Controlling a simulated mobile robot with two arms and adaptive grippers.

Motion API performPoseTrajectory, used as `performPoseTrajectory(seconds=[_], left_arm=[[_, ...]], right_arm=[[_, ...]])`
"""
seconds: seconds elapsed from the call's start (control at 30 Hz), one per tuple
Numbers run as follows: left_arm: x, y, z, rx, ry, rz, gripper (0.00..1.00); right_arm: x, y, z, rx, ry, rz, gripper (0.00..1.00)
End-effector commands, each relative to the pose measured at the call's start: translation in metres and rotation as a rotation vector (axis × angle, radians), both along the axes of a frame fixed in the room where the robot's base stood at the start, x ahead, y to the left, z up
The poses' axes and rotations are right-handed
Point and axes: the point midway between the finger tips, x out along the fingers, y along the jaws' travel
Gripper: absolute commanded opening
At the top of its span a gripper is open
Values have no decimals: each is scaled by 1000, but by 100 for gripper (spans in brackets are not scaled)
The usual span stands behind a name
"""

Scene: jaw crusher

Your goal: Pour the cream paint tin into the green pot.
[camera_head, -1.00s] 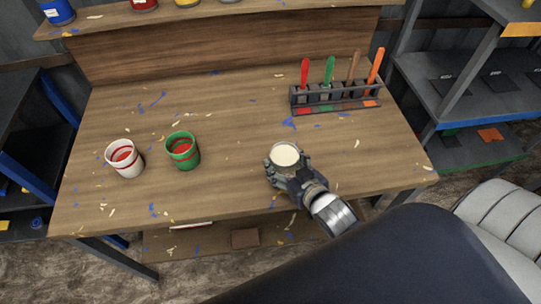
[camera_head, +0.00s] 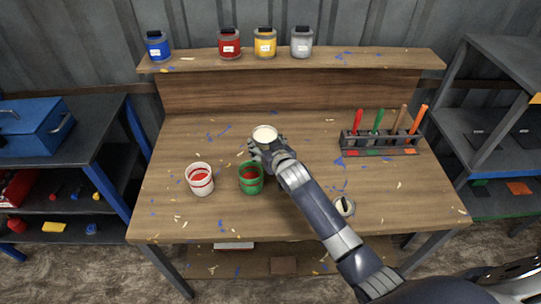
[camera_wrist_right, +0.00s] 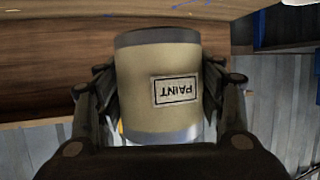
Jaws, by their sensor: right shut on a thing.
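The cream paint tin (camera_head: 265,134) is open at the top and shows pale paint inside. My right gripper (camera_head: 262,147) is shut around its side and holds it roughly upright, just beyond the green pot in the head view; its exact height is hard to tell. In the right wrist view the tin (camera_wrist_right: 158,85) fills the middle between both fingers, its "PAINT" label upside down. The green pot (camera_head: 251,184) stands upright on the bench with red inside, close in front of the gripper. My left gripper is not in view.
A white pot with red bands (camera_head: 200,184) stands left of the green pot. A small lid-like piece (camera_head: 345,206) lies right of my forearm. A rack of coloured handles (camera_head: 380,140) stands at the right. Several tins, including a red one (camera_head: 229,46), line the back shelf.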

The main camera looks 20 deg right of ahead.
Motion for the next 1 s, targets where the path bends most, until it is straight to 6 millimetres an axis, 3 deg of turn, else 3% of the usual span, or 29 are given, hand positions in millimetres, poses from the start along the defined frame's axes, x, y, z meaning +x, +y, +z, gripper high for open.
performPoseTrajectory(seconds=[0.43, 0.53, 1.0], left_arm=[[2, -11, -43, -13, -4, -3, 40], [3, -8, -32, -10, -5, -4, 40], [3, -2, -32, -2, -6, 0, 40]], right_arm=[[1, 0, -41, 0, -4, 1, 21], [1, -2, -31, -68, -7, 1, 21], [1, -6, -31, -150, -9, 0, 21]])
